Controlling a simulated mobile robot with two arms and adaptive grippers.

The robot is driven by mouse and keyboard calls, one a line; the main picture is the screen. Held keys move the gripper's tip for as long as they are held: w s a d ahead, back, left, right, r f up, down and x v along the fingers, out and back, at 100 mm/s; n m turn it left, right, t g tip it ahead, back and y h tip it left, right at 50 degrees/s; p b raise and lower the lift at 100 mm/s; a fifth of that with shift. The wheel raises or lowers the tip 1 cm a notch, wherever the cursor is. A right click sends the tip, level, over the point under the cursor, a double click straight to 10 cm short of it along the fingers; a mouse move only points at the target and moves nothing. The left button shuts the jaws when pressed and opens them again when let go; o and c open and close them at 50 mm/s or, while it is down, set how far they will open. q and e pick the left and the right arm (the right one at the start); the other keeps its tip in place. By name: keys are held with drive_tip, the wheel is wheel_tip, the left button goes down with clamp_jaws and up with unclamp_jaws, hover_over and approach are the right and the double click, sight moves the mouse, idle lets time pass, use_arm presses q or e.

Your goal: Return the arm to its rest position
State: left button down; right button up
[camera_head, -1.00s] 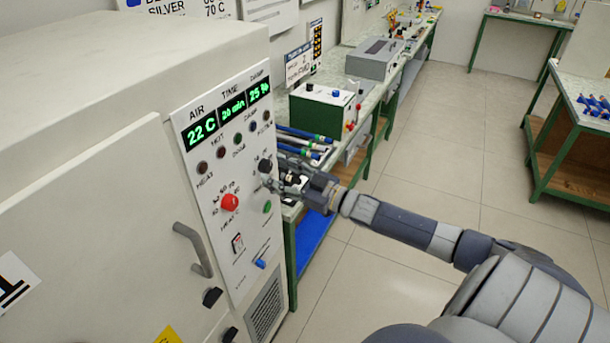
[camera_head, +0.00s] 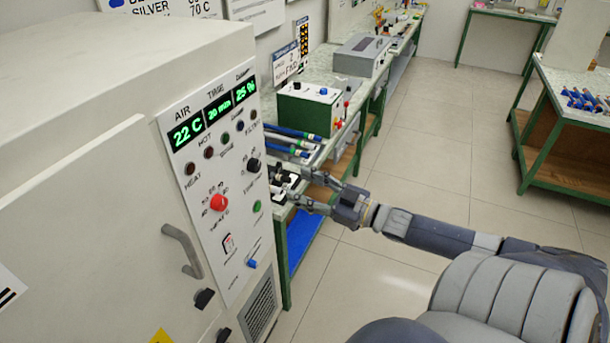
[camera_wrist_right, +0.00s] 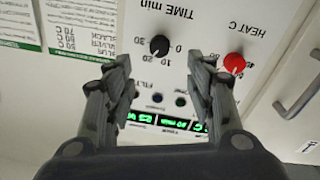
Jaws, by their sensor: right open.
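My right gripper (camera_head: 307,190) is open and empty, a little to the right of the oven's control panel (camera_head: 215,170) in the head view. In the right wrist view its two fingers (camera_wrist_right: 158,82) stand apart with the panel beyond them. The black time knob (camera_head: 253,165) shows on the panel, and also in the wrist view (camera_wrist_right: 159,45), where nothing touches it. The red heat knob (camera_head: 218,202) is also free; it shows in the wrist view (camera_wrist_right: 234,63) beyond the finger at the right. The displays read 22 C, 20 min and 25 %. My left gripper is out of view.
A workbench (camera_head: 296,228) with blue rods (camera_head: 290,150) and a green box (camera_head: 308,108) runs behind my right gripper. The oven door handle (camera_head: 183,250) sticks out at the left. Floor (camera_head: 415,140) is open to the right. Another table (camera_head: 568,110) stands at the far right.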

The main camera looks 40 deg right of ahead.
idle(0.5)
drive_tip(key=s+d+f+m+g+h+b, duration=0.1)
drive_tip(key=s+d+f+m+h, duration=0.2)
drive_tip(key=f, duration=0.8)
drive_tip(key=s+d+f+m+g+h+b, duration=0.1)
drive_tip(key=s+d+f+g+h+b, duration=0.2)
drive_tip(key=f, duration=0.9)
drive_tip(key=s+f+g+h, duration=0.1)
drive_tip(key=s+f, duration=0.1)
drive_tip(key=f, duration=0.4)
drive_tip(key=s+f+m+g, duration=0.1)
drive_tip(key=s+f, duration=0.2)
drive_tip(key=f, duration=0.2)
drive_tip(key=s+f+g+h, duration=0.1)
drive_tip(key=s+f, duration=0.1)
drive_tip(key=f, duration=0.4)
drive_tip(key=s+a+f+g+b, duration=0.1)
drive_tip(key=s+a+f+g, duration=0.2)
drive_tip(key=s+a+f, duration=0.35)
drive_tip(key=s+a+f+g+b, duration=0.2)
drive_tip(key=s+a+f, duration=0.2)
drive_tip(key=s+f, duration=0.6)
drive_tip(key=s+a+f+g+y+b, duration=0.1)
drive_tip(key=s+a+f+g, duration=0.3)
drive_tip(key=s+a+f, duration=0.6)
drive_tip(key=s+a, duration=0.2)
drive_tip(key=a, duration=0.1)
drive_tip(key=shift+a+n+g+y, duration=0.3)
drive_tip(key=shift+a, duration=0.1)
drive_tip(key=shift+c, duration=0.6)
